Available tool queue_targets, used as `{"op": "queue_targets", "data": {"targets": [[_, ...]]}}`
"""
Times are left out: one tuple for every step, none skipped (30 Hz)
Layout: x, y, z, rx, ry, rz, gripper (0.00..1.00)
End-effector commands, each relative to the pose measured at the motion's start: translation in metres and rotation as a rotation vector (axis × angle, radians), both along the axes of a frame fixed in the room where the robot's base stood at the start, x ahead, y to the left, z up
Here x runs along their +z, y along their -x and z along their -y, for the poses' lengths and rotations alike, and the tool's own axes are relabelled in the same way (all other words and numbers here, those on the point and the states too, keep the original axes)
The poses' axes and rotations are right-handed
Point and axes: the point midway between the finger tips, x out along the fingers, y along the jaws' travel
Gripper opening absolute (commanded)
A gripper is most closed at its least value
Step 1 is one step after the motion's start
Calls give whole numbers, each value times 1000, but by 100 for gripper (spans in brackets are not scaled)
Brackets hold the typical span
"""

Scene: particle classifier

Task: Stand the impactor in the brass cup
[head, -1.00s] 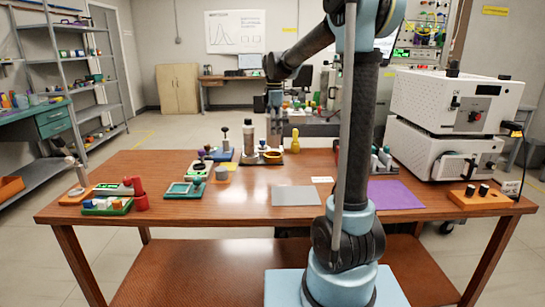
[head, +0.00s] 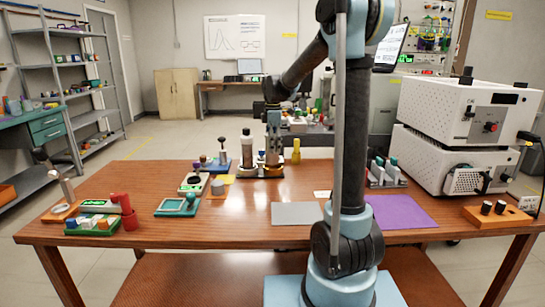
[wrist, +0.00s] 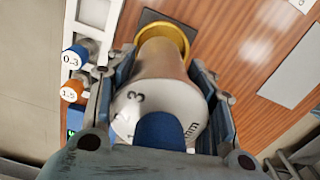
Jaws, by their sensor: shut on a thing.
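The impactor (wrist: 165,98) is a metallic cylinder with a white, marked end and a blue knob. My gripper (wrist: 165,66) is shut on it, one finger on each side, and in the head view my gripper (head: 273,140) points straight down. The brass cup (wrist: 168,33) shows as a gold ring on a dark base at the impactor's far end. The impactor looks upright and lined up with the cup. Its lower end is hidden, so I cannot tell whether it rests on the cup's floor.
A yellow bottle-like piece (head: 296,151) stands to the right. Caps marked 0.3 (wrist: 74,56) and 1.5 (wrist: 73,91) are near the left finger. A grey mat (head: 294,213) lies bare on the table.

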Motion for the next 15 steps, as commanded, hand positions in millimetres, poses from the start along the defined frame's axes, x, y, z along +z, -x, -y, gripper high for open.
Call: {"op": "queue_targets", "data": {"targets": [[-2,0,0,-1,0,0,0],[-4,-1,1,-1,0,0,0],[-7,-1,1,-1,0,0,0],[-10,-1,1,-2,0,0,0],[-14,-1,1,-2,0,0,0],[-19,-1,1,-2,0,0,0],[-23,-1,1,-2,0,0,0],[-27,-1,2,-2,0,0,0],[-32,-1,2,-2,0,0,0],[-36,-1,2,-2,0,0,0],[-38,0,2,-2,0,0,0],[-40,0,2,-2,0,0,0],[-41,0,2,-2,0,0,0],[-41,0,2,-2,0,0,0],[-41,0,2,-2,0,0,0]]}}
